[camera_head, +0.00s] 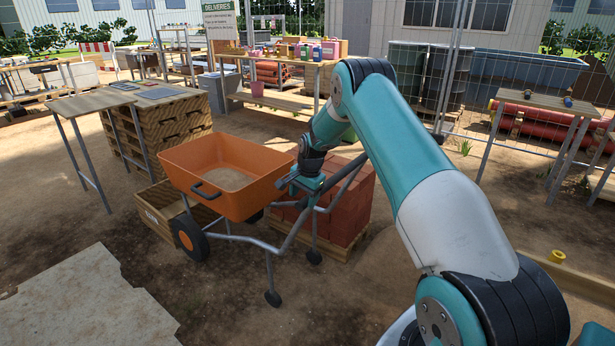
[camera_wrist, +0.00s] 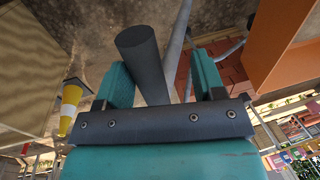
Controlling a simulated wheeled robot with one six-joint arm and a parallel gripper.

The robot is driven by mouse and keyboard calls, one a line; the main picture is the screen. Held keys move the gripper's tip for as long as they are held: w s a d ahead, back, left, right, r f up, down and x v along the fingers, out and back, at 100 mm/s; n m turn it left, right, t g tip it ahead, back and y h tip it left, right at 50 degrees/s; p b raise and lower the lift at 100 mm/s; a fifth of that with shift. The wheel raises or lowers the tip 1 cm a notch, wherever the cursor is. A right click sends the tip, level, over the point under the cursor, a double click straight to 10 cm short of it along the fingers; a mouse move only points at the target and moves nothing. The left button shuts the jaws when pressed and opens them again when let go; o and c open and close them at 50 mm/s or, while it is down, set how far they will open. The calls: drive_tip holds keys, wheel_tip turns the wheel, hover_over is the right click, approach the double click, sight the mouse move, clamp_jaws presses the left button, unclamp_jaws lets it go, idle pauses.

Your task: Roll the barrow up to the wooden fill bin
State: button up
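The barrow (camera_head: 222,165) has an orange tray holding some sand, dark wheels and grey tube legs and handles. It stands upright in the middle left of the head view. The wooden fill bin (camera_head: 155,222) is a low open wooden box with dark lettering, just left of and behind the barrow, partly hidden by its tray and wheel. My gripper (camera_head: 297,186) is at the barrow's right side, by its handles. In the wrist view, a dark round handle grip (camera_wrist: 139,52) shows between my two teal fingers, with a gap beside the right finger.
A pallet of red bricks (camera_head: 346,210) stands right behind the barrow. Stacked pallets (camera_head: 165,128) and a small table (camera_head: 88,103) stand behind the bin. A pale slab (camera_head: 85,305) lies at the front left. Bare ground is open in front of the barrow.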

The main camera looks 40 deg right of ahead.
drive_tip(key=s+r, duration=0.3)
drive_tip(key=r, duration=1.3)
drive_tip(key=shift+d+r+b, duration=0.15)
drive_tip(key=shift+d+b, duration=0.2)
drive_tip(key=shift+b, duration=0.05)
drive_tip(key=shift+s, duration=0.1)
drive_tip(key=s+a+r+n+y+p, duration=0.1)
drive_tip(key=s+a+r+n, duration=0.25)
drive_tip(key=a, duration=0.45)
drive_tip(key=s+a+r+n+p, duration=0.1)
drive_tip(key=s+a+r+n, duration=0.25)
drive_tip(key=a, duration=0.45)
drive_tip(key=s+a+r+n+y, duration=0.1)
drive_tip(key=s+a+r+n, duration=0.25)
drive_tip(key=a, duration=0.45)
drive_tip(key=s+a+n, duration=0.4)
drive_tip(key=s, duration=0.4)
drive_tip(key=s+a+n+g+y+p, duration=0.1)
drive_tip(key=s+a+n, duration=0.3)
drive_tip(key=s, duration=0.4)
drive_tip(key=s+a+r+n+g+p, duration=0.1)
drive_tip(key=s+a+n, duration=0.3)
drive_tip(key=s, duration=0.4)
drive_tip(key=shift+a+y, duration=0.3)
drive_tip(key=shift+a, duration=0.2)
